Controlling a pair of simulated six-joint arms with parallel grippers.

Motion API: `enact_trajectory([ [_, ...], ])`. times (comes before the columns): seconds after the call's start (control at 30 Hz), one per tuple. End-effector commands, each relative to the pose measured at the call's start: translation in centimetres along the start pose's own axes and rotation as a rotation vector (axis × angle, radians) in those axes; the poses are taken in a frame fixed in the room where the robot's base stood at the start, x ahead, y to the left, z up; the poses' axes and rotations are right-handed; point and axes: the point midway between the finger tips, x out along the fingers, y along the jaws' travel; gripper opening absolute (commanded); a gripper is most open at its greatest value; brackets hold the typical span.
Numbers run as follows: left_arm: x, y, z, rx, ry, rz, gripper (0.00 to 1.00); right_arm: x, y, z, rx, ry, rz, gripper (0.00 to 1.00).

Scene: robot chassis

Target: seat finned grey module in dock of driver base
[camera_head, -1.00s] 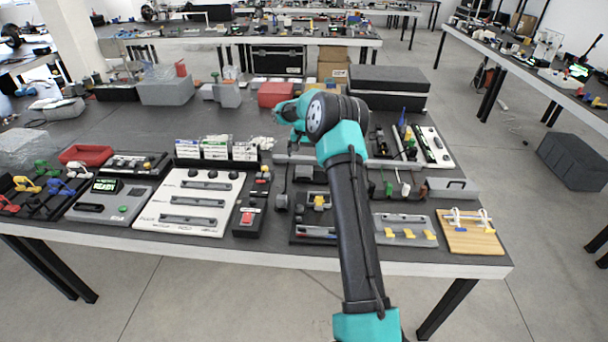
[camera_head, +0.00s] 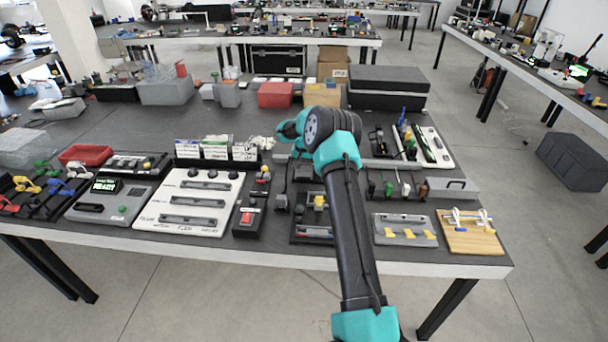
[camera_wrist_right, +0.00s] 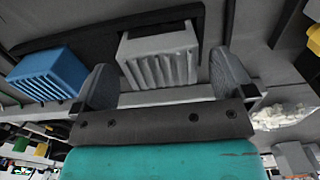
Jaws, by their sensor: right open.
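The finned grey module (camera_wrist_right: 160,58) shows in the right wrist view, with its fins facing the camera, beside a dark tray-like part (camera_wrist_right: 95,42). My right gripper (camera_wrist_right: 163,68) is open, with one finger on each side of the module; I cannot tell whether they touch it. In the head view my right gripper (camera_head: 290,130) is over the middle of the table, its fingers hidden by my own wrist. The module is not distinguishable there. I cannot tell for sure which unit is the driver base or see its dock. My left gripper is out of view.
A blue finned module (camera_wrist_right: 48,75) sits close left of the grey one in the wrist view. In the head view, a grey READY-screen box (camera_head: 110,200), a white slotted panel (camera_head: 190,202) and a black red-button box (camera_head: 250,215) line the front. A red block (camera_head: 275,95) stands behind.

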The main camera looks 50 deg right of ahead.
Motion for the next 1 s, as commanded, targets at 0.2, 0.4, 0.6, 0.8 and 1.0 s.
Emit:
enact_trajectory([
  [0.2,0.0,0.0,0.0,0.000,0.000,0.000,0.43,1.7,0.0,0.0,0.001,0.001,0.001,1.00],
  [0.4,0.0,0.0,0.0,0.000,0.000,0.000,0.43,1.7,0.0,0.0,0.001,0.001,0.001,1.00],
  [0.6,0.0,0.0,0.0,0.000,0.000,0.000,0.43,1.7,0.0,0.0,0.001,0.001,0.001,1.00],
  [0.8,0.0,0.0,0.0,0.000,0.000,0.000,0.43,1.6,0.0,0.0,0.001,0.001,0.001,0.86],
  [1.0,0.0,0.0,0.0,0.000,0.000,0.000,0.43,1.6,0.0,0.0,0.001,0.001,0.001,0.67],
])
